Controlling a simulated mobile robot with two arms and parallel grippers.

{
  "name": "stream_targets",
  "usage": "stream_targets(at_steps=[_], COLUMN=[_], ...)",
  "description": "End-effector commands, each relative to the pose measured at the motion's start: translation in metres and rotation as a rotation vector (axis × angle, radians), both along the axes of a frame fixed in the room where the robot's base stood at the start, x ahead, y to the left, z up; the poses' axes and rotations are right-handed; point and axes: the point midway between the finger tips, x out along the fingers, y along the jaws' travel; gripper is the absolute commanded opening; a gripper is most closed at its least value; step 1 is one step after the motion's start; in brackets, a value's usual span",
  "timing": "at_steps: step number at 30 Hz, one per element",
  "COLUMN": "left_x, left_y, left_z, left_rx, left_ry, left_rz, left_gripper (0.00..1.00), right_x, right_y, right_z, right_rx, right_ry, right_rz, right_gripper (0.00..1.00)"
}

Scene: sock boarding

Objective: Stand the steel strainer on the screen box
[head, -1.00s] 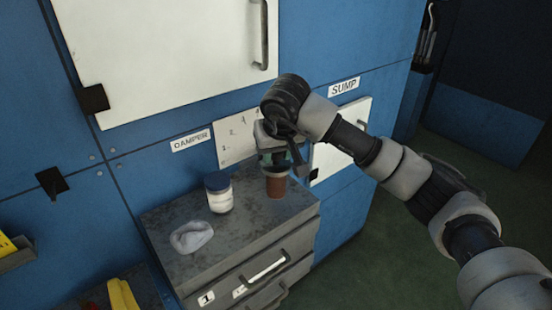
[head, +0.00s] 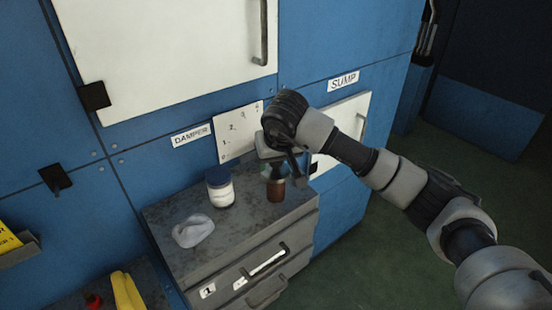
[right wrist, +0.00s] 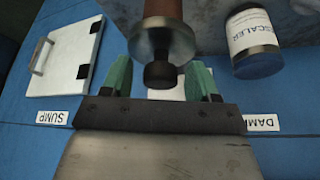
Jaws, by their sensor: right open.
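A brown upright piece (head: 275,190) stands on the grey cabinet top. In the right wrist view it shows a steel collar (right wrist: 163,42) and a dark round knob (right wrist: 160,75). I cannot tell whether this is the steel strainer. My right gripper (head: 274,170) is right over its upper end in the head view. In the right wrist view the green fingertips (right wrist: 160,80) are apart, one on each side of the knob, with gaps. I cannot make out a screen box. My left gripper is out of view.
A white jar with a blue lid (head: 220,187) and a crumpled grey cloth-like thing (head: 193,231) stand left on the cabinet top (head: 168,255). A numbered white card (head: 238,131) leans behind. The blue wall is close behind; the cabinet front has drawer handles.

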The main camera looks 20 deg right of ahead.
Motion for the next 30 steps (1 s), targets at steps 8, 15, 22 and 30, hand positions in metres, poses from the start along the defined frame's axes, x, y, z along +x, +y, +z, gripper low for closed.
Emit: stream_targets(at_steps=[8,15,22,30], left_x=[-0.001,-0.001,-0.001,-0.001], left_y=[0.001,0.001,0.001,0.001], left_z=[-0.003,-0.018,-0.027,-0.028], left_rx=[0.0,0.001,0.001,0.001], left_ry=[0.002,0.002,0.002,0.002], left_rz=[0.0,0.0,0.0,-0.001], left_gripper=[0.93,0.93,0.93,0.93], right_x=[-0.005,-0.025,-0.04,-0.046], right_y=[0.0,0.001,0.002,0.002], right_z=[0.016,0.063,0.101,0.114], right_rx=[0.001,-0.001,0.0,0.0], right_ry=[-0.005,-0.007,-0.004,0.001], right_rz=[0.0,0.001,0.0,0.0], right_gripper=[0.6,0.6,0.6,0.6])
